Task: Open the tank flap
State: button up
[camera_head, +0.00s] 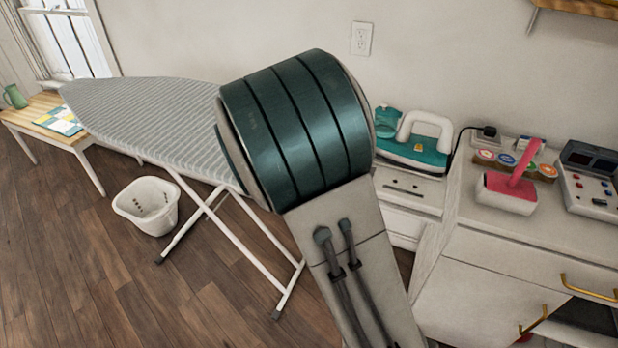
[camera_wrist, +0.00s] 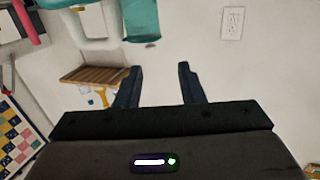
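A teal and white steam iron (camera_head: 428,154) sits on a white base unit with a front panel (camera_head: 405,188), behind my arm in the head view. A rounded, teal, partly see-through part (camera_head: 386,119) rises at its left, probably the tank. I cannot make out the flap or its state. In the wrist view, a white handle-like loop (camera_wrist: 97,44) and a teal piece (camera_wrist: 141,18) show at the top edge, beyond the fingers. My gripper (camera_wrist: 158,88) is open and empty, apart from the iron. My arm hides the gripper in the head view.
Right of the iron stand a pink-handled object (camera_head: 508,192), several small round tins (camera_head: 507,160) and a control box (camera_head: 592,183) on the white cabinet (camera_head: 530,230). An ironing board (camera_head: 150,115) is at the left, with a white basket (camera_head: 147,204) below it.

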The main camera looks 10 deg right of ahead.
jog(key=s+a+f+n+y, duration=0.2)
jog(key=a+f+n+y, duration=0.35)
jog(key=y, duration=0.75)
jog(key=s+a+n+g+y, duration=0.2)
jog(key=s+a, duration=0.3)
jog(key=s, duration=0.4)
jog(key=shift+r+n+g+y+b, duration=0.35)
jog(key=shift+n+g+y+b, duration=0.1)
jog(key=shift+n+y, duration=0.25)
